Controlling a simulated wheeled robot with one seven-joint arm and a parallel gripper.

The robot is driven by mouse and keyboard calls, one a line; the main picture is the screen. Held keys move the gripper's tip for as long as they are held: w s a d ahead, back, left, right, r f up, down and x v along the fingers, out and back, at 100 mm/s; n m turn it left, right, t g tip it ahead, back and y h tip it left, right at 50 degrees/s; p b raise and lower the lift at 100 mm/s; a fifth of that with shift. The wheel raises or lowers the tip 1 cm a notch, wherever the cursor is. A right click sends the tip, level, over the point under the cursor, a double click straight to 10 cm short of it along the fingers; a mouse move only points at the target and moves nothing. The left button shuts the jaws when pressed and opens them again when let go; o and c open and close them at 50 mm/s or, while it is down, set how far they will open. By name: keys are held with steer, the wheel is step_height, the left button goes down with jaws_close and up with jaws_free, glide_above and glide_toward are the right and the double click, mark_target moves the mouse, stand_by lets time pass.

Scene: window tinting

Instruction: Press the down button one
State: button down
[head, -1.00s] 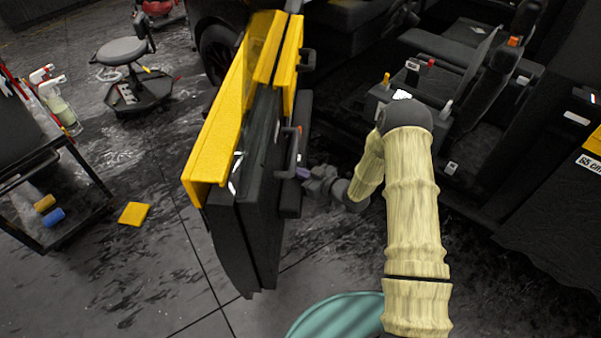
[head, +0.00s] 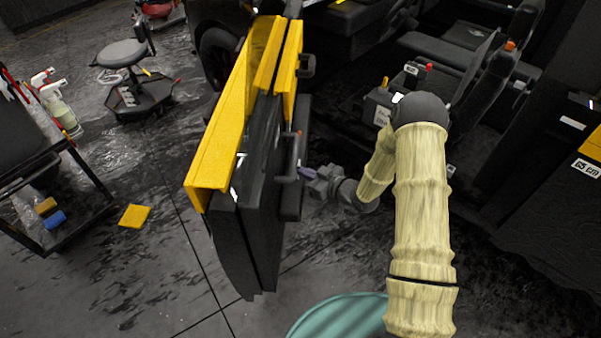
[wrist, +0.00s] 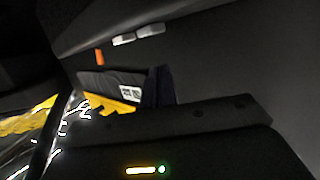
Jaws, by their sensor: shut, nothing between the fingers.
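In the head view an open black car door (head: 262,190) with yellow material along its top stands upright left of my arm. My gripper (head: 306,172) is low beside the door's inner side, close to a dark handle (head: 291,160). Its fingers look shut and empty; I cannot tell whether they touch the door. In the wrist view a dark panel carries two small pale pads (wrist: 123,39) and (wrist: 151,30) and an orange piece (wrist: 99,57). A black block (wrist: 158,87) stands below them. I cannot make out a marked down button in either view.
The car's seats (head: 470,50) and a small box with a red knob (head: 428,67) are behind my arm. A teal round object (head: 340,315) is at the bottom.

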steer(key=v, duration=0.7)
steer(key=shift+d+r, duration=0.15)
steer(key=shift+d, duration=0.05)
stand_by(0.4)
steer(key=s+d+r+m+g+h+p, duration=0.1)
steer(key=s+d+r+m+h+p, duration=0.15)
steer(key=d+r+h, duration=0.35)
steer(key=s+d+r+m+g+h+p, duration=0.1)
steer(key=d+r+m+h+p, duration=0.2)
steer(key=r, duration=0.6)
steer(key=s+r+m+g+h+p, duration=0.1)
steer(key=s+r+m+g+p, duration=0.1)
steer(key=s+r, duration=0.3)
steer(key=s+d+r+m+g+h+p, duration=0.1)
steer(key=s+r, duration=0.4)
steer(key=s, duration=0.6)
steer(key=shift+s+r+m+g+h+p, duration=0.15)
steer(key=shift+r+m+g+h+p, duration=0.3)
steer(key=shift+m+g+p, duration=0.45)
